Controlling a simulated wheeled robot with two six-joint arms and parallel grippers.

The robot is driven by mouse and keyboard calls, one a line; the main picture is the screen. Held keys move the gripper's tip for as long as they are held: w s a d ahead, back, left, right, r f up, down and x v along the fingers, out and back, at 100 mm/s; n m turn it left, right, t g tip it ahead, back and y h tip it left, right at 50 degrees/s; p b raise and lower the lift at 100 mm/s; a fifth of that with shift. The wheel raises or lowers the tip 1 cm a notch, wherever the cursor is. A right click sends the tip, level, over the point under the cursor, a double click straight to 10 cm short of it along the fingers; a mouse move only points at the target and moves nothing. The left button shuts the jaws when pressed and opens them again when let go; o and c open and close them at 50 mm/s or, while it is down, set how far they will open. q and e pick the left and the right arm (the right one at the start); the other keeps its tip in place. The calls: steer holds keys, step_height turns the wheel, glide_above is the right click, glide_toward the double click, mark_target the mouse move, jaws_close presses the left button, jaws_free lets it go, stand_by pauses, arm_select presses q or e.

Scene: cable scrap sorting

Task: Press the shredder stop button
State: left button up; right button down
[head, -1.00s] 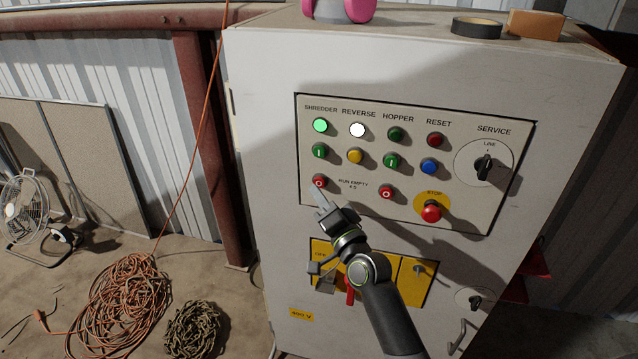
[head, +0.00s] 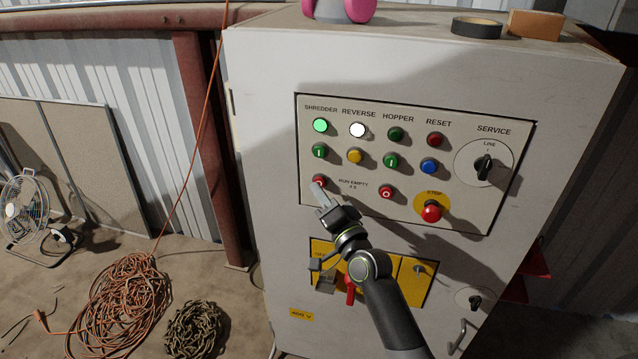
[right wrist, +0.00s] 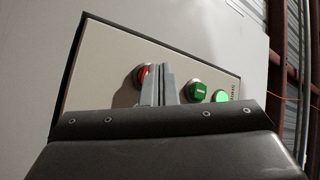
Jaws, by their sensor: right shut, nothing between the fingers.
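The red shredder stop button (head: 319,180) is at the bottom of the SHREDDER column on the control panel (head: 440,205). Its lower part is covered by the fingertips of my right gripper (head: 318,189) in the head view. The gripper is shut and empty, pointing at the panel. In the right wrist view the red button (right wrist: 142,74) shows partly behind and beside the fingers (right wrist: 162,78). I cannot tell whether they touch it. The green shredder start button (head: 319,151) and the lit green lamp (head: 320,125) are above. My left gripper is out of view.
A hopper stop button (head: 387,192) and a red emergency stop (head: 431,211) are to the right. A yellow plate (head: 415,285) with a red handle is below. Orange cable (head: 120,300) and a chain (head: 192,330) lie on the floor left.

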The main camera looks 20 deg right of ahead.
steer(key=shift+w+d, duration=0.2)
steer(key=shift+w, duration=0.15)
stand_by(0.5)
steer(key=shift+s+a, duration=0.1)
steer(key=shift+s, duration=0.05)
steer(key=shift+s+a, duration=0.35)
steer(key=shift+s, duration=0.25)
steer(key=shift+s+a+b, duration=0.25)
steer(key=shift+s+a, duration=0.45)
steer(key=shift+s, duration=0.35)
steer(key=shift+s+a+b, duration=0.2)
steer(key=shift+s+a, duration=0.5)
steer(key=shift+s, duration=0.3)
